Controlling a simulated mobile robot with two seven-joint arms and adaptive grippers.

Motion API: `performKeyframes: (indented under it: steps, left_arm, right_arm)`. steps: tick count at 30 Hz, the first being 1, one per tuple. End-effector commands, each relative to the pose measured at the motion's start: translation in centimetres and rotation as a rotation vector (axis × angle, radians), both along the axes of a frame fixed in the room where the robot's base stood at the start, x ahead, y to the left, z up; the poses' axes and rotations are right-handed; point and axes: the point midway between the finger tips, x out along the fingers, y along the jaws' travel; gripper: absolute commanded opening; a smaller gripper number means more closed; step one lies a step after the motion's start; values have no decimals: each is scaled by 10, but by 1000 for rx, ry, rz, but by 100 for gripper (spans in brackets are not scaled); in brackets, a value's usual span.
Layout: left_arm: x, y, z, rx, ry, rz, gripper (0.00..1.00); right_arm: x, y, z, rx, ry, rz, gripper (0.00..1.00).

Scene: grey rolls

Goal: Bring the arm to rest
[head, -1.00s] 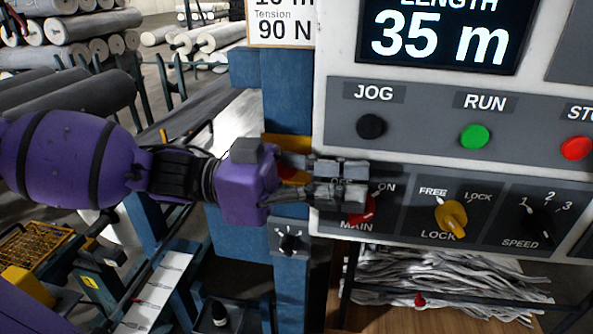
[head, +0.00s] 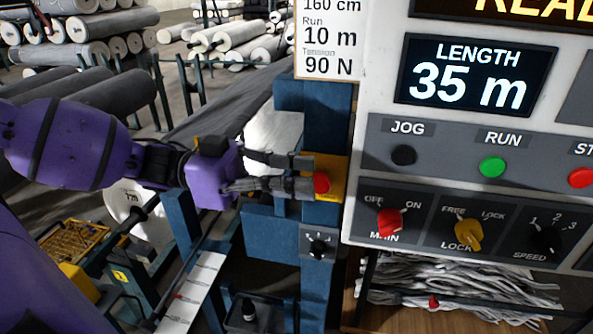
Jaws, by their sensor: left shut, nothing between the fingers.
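My left gripper (head: 308,174) is purple with grey fingers and comes in from the left in the head view. Its fingers are shut with nothing held. They point right and lie in front of the blue post, by the yellow plate with a red button (head: 321,183); I cannot tell whether they touch it. The control panel (head: 385,170) stands to the right of the fingers, clear of them in the picture. Its red MAIN switch (head: 390,222) and yellow LOCK knob (head: 467,234) are in full view. My right gripper is not in view.
The panel holds a black JOG button (head: 403,155), a green RUN button (head: 492,165) and a SPEED knob (head: 545,238). A small black knob (head: 319,246) sits low on the blue post. Grey rolls (head: 110,95) lie on racks at the back left.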

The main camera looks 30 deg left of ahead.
Motion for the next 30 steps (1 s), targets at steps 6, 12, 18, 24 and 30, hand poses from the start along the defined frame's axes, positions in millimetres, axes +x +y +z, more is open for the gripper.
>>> performKeyframes:
  steps: [6,12,18,24,30]
  left_arm:
    - [-1,4,-2,-2,2,0,0]
    - [6,1,-41,-17,4,58,0]
    - [16,-7,-133,-16,11,232,0]
    - [15,-12,-226,32,50,454,0]
    - [-4,-10,-319,131,148,695,0]
  right_arm:
    - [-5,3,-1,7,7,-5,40]
    - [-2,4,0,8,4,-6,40]
    - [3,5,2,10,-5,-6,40]
    - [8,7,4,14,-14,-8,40]
    - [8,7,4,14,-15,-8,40]
